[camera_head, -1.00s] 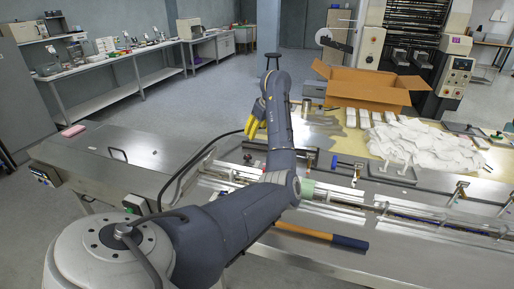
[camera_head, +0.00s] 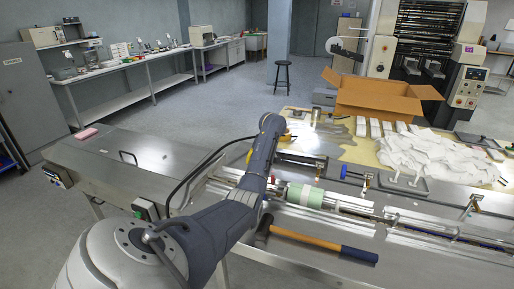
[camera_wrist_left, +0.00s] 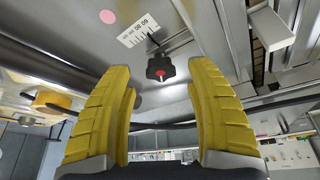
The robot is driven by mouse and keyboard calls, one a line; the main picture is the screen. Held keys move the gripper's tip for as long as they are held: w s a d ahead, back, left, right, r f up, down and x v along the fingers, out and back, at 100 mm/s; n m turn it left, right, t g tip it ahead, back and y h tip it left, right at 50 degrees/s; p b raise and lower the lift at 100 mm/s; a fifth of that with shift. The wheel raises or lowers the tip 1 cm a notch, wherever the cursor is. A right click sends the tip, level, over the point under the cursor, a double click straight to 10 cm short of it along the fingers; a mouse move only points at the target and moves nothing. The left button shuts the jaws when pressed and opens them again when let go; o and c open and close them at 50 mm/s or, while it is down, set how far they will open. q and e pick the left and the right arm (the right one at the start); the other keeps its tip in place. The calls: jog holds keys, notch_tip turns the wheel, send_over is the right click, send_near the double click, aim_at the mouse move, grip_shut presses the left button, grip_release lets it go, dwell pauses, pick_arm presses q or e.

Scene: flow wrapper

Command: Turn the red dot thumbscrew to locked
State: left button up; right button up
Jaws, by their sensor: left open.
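The red dot thumbscrew (camera_wrist_left: 160,69) is a black knob with a red dot, seen in the left wrist view beyond and between my fingertips. It sits on a metal part beside a white scale label (camera_wrist_left: 138,32). My left gripper (camera_wrist_left: 162,75) has two yellow ribbed fingers standing apart, with nothing between them; the knob appears apart from them. In the head view my left gripper (camera_head: 285,135) is mostly hidden behind my own arm, with only a bit of yellow showing. I cannot make out the thumbscrew there. My right gripper is not in view.
A hammer (camera_head: 315,241) with a blue-ended handle lies on the machine's front deck. A green roll (camera_head: 305,196) lies behind it. An open cardboard box (camera_head: 380,99) and white bags (camera_head: 430,152) are on the table behind. Metal rails run across the machine.

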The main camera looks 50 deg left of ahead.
pick_arm(q)
jog(key=shift+x, duration=0.75)
jog(key=shift+o, duration=0.2)
grip_shut()
